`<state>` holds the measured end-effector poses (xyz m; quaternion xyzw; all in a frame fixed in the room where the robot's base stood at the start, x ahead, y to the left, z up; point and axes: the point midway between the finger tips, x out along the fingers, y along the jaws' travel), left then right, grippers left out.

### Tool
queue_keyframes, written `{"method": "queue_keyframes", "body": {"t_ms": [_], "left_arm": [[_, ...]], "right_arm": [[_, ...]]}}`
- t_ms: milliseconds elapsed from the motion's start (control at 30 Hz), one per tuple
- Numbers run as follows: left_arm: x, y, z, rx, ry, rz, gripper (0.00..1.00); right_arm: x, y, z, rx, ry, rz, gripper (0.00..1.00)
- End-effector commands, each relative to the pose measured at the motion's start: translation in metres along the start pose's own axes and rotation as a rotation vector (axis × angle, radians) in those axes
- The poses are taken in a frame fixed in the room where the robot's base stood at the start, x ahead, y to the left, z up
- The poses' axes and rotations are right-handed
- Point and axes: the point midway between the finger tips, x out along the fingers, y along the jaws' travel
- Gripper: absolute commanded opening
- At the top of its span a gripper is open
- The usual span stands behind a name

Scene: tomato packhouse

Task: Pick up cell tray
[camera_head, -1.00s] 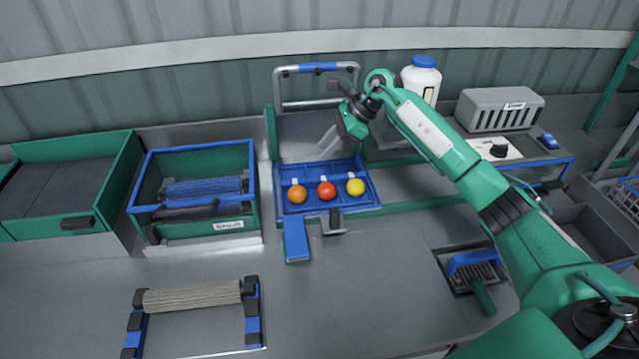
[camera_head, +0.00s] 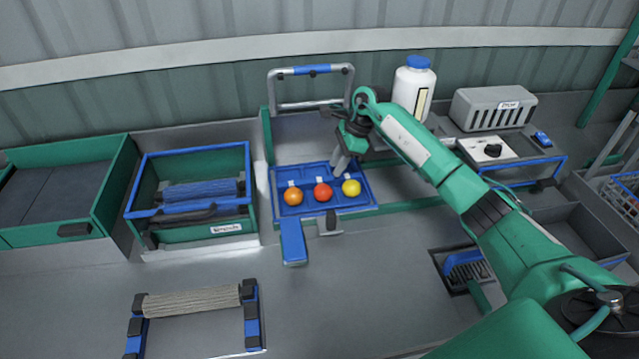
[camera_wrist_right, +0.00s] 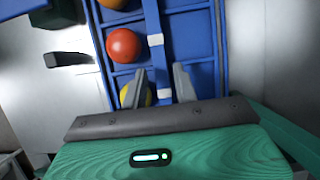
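The blue cell tray (camera_head: 368,199) sits on the bench at the middle, with an orange tomato (camera_head: 293,196), a red tomato (camera_head: 323,191) and a yellow tomato (camera_head: 351,187) in its front row. My right gripper (camera_head: 339,168) points down at the tray's back part, behind the yellow tomato. In the right wrist view its fingers (camera_wrist_right: 160,88) are apart, one on each side of a blue divider with white tags (camera_wrist_right: 153,40). Whether they touch it I cannot tell. The yellow tomato is partly hidden by a finger there. My left gripper is out of view.
A metal handle frame (camera_head: 312,87) with a blue grip stands behind the tray. A green bin with a blue rim (camera_head: 197,147) stands left, and a white bottle (camera_head: 412,88) back right. A blue tab (camera_head: 293,243) lies in front. The front bench is mostly clear.

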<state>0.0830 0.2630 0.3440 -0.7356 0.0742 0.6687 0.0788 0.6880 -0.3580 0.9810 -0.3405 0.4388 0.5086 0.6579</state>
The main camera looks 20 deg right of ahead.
Motion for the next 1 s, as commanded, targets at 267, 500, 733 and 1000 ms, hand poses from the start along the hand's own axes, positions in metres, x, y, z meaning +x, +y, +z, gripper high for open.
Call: {"method": "queue_keyframes", "body": {"t_ms": [267,500,733,1000], "left_arm": [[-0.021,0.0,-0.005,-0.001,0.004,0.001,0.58],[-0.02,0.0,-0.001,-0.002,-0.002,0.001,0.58],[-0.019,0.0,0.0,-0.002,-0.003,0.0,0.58],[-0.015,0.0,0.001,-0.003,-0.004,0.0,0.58]], "right_arm": [[0.037,0.002,0.001,0.002,-0.001,0.004,0.29],[0.045,0.001,-0.001,0.0,0.001,0.001,0.29],[0.045,0.001,-0.001,0.0,0.001,0.001,0.29],[0.047,0.001,-0.002,0.001,0.0,0.001,0.29]]}}
